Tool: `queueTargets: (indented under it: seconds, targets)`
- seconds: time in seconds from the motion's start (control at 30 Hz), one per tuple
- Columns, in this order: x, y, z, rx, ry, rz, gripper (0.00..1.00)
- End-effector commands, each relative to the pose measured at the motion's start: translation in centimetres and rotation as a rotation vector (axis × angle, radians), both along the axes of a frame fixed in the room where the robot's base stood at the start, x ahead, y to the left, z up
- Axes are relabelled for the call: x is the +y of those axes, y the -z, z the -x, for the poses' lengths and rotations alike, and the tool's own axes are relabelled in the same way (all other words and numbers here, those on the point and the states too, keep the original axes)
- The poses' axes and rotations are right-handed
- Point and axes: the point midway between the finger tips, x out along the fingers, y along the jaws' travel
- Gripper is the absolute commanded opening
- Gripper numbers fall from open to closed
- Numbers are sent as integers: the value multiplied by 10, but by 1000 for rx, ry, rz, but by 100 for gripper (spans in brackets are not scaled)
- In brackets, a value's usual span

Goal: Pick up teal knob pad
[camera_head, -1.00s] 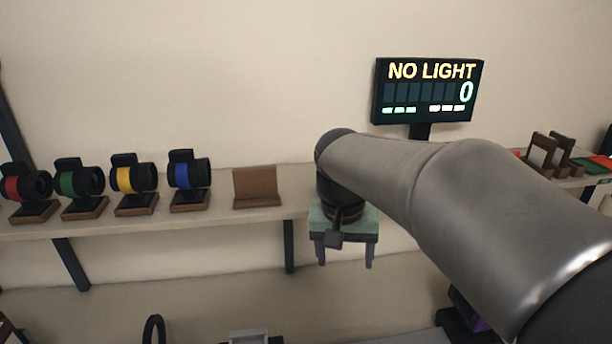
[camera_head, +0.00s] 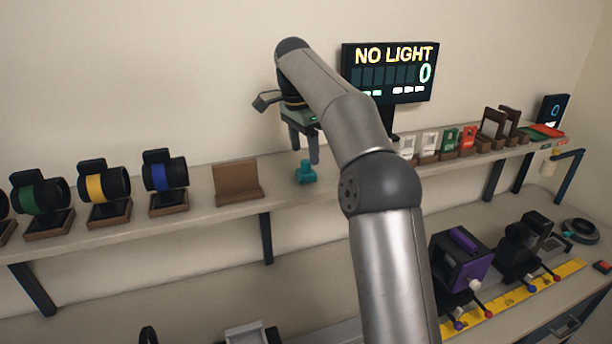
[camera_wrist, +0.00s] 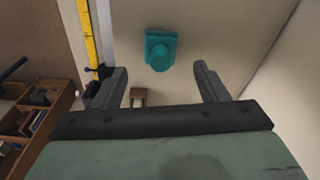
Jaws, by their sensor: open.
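The teal knob pad (camera_head: 305,173) stands on the shelf to the right of the brown wooden stand in the head view. It has a square base with a round knob. In the wrist view the pad (camera_wrist: 160,48) lies beyond the fingertips, roughly centred between the two fingers. My gripper (camera_head: 304,154) is open and empty, with its fingers pointing down just above the pad. In the wrist view the open fingers of my gripper (camera_wrist: 160,72) show a wide gap. The pad appears apart from both fingers.
The brown wooden stand (camera_head: 237,181) is left of the pad, with several coloured lens units beyond it. A display (camera_head: 390,72) reading NO LIGHT is behind my arm. White, green and red blocks stand further right on the shelf (camera_head: 340,164). A purple device (camera_head: 462,258) is on the lower bench.

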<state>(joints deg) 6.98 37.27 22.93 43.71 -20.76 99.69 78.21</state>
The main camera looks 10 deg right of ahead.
Motion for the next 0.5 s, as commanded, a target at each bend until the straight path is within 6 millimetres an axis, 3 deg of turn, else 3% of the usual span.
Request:
queueTargets:
  seconds: [0.3,0.5]
  targets:
    - [-6,43,-1,1,-1,1,67]
    - [-6,48,-2,-2,-1,0,67]
